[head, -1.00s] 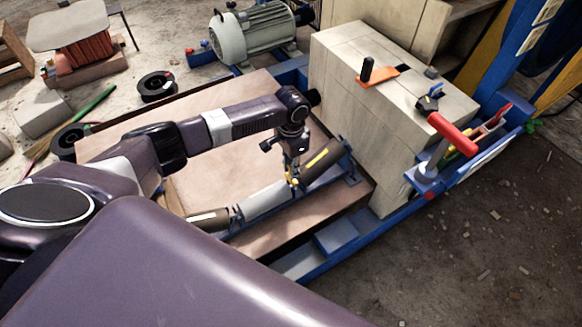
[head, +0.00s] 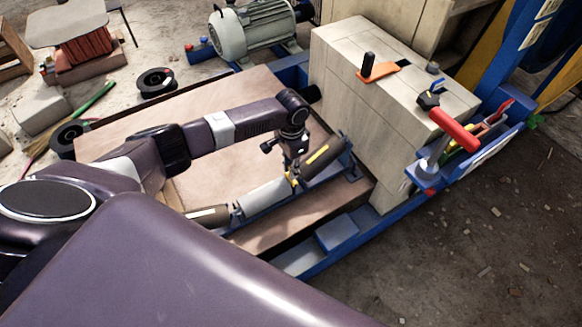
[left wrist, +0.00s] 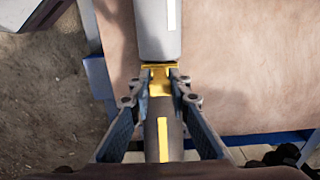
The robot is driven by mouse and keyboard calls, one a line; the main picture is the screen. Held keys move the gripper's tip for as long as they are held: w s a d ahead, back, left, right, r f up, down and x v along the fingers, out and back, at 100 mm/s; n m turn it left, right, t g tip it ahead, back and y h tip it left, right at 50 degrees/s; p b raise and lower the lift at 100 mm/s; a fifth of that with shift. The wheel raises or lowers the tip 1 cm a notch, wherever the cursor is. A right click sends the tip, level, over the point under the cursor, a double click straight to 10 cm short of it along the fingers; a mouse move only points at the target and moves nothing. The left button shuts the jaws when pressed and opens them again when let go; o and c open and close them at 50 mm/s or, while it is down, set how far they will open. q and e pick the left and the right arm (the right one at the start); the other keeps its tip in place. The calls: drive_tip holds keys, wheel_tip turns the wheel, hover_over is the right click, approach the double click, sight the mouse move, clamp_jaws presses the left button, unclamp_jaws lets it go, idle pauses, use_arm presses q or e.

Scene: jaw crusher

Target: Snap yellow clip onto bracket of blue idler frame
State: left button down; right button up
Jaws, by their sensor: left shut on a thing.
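The yellow clip (left wrist: 160,78) is between my left gripper's fingertips (left wrist: 159,84) in the left wrist view, at the gap between a grey roller (left wrist: 160,30) and a dark brown roller (left wrist: 162,142). In the head view my left gripper (head: 293,177) is shut on the clip, low over the blue idler frame (head: 256,206). The grey roller (head: 264,197) and the dark roller (head: 323,160) with a yellow stripe lie on the frame. The bracket under the clip is mostly hidden, and I cannot tell whether clip and bracket touch. My right gripper is not in view.
A grey motor (head: 252,32) stands behind. The brown board (head: 225,105) is mostly bare beyond my arm.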

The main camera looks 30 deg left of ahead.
use_arm(q)
drive_tip(key=shift+f, duration=0.2)
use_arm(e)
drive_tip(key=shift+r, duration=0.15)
use_arm(q)
drive_tip(key=c, duration=2.2)
unclamp_jaws()
drive_tip(key=o, duration=0.5)
drive_tip(key=shift+c, duration=0.2)
wheel_tip(320, 180, up, 12)
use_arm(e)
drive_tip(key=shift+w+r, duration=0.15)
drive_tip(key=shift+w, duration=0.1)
